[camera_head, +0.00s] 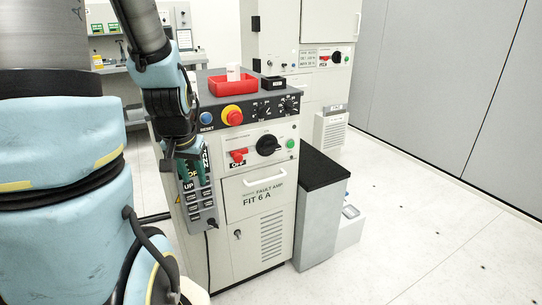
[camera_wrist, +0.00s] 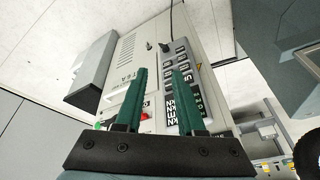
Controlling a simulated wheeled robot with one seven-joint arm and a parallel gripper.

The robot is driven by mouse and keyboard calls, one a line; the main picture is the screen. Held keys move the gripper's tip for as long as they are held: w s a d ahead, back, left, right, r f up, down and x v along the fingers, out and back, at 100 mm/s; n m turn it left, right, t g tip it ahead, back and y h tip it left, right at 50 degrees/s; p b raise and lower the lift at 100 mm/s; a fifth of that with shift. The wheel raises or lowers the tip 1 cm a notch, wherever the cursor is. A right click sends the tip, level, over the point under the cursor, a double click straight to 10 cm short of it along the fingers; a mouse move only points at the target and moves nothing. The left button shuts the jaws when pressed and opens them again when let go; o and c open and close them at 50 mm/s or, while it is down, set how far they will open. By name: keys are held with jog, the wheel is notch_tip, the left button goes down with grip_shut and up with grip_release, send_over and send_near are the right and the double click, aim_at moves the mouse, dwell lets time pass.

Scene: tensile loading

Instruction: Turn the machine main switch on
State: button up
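The machine cabinet (camera_head: 262,205) stands in front of me with a switch panel on its front. A red switch handle (camera_head: 238,156) sits on that panel above an "OFF" label (camera_head: 237,163). A black rotary knob (camera_head: 267,145) and a green button (camera_head: 290,144) are to its right. Which of these is the main switch is not certain. My gripper (camera_head: 194,176) is left of the red handle, before the hanging button pendant (camera_head: 199,206), and partly hides it. In the wrist view my gripper (camera_wrist: 159,75) has its green fingers apart, with nothing held. A red part (camera_wrist: 146,115) shows there, partly behind the left finger.
A black-topped grey block (camera_head: 318,205) stands at the cabinet's right. Another machine (camera_head: 318,75) is behind. The floor at right is clear.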

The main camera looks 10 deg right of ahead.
jog(key=shift+o, duration=0.8)
jog(key=w+d+f+m+t+b, duration=0.2)
jog(key=w+d+f+m, duration=0.1)
jog(key=w, duration=0.3)
jog(key=shift+w+f+t+h, duration=0.3)
jog(key=shift+w+f+t, duration=0.1)
jog(key=shift+f, duration=0.45)
jog(key=m+t+h+b, duration=0.8)
jog(key=m+t+b, duration=0.15)
jog(key=m, duration=0.75)
send_near(271, 151)
jog(key=shift+g, duration=0.35)
jog(key=x, duration=0.3)
jog(key=p+x, duration=0.1)
jog(key=x, duration=0.6)
jog(key=shift+a+r+p, duration=0.1)
jog(key=shift+r+p, duration=0.25)
grip_shut()
